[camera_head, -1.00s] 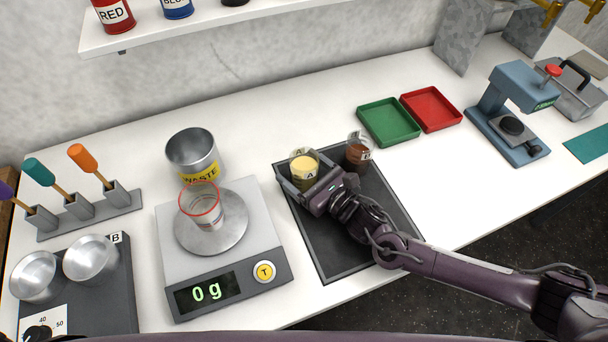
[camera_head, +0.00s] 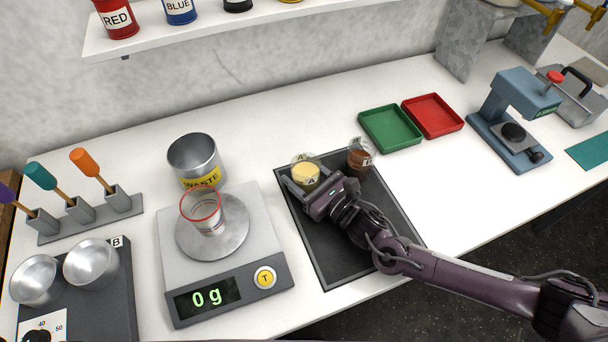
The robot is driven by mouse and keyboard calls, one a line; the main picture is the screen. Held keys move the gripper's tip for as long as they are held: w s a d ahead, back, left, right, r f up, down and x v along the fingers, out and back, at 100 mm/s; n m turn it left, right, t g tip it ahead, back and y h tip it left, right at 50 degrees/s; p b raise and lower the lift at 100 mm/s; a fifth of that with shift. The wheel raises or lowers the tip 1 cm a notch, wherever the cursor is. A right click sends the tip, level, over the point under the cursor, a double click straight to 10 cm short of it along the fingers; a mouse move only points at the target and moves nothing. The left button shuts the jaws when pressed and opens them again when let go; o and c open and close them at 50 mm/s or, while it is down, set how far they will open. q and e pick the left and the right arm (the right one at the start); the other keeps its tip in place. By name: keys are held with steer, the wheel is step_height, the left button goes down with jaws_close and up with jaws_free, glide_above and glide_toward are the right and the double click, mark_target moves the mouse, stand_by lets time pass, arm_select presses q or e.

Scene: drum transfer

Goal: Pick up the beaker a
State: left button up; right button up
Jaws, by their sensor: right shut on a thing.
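Beaker A (camera_head: 305,173) holds a pale yellow content and bears a label "A". It is upright at the back left of the dark tray (camera_head: 337,262). My right gripper (camera_head: 306,184) is shut on beaker A, with a finger at each side; its body hides the beaker's lower front. I cannot tell whether the beaker's base touches the tray. Beaker B (camera_head: 360,158), with brown content, stands to the right, apart from the gripper. My left gripper is not in view.
A scale (camera_head: 263,247) reading 0 g bears an empty red-rimmed beaker (camera_head: 203,210). A waste can (camera_head: 194,157) stands behind it. Green (camera_head: 390,128) and red (camera_head: 432,115) trays lie at the back right.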

steer(key=shift+r, duration=0.25)
step_height(320, 180, up, 19)
steer(key=b, duration=0.3)
steer(key=shift+r, duration=0.2)
stand_by(0.8)
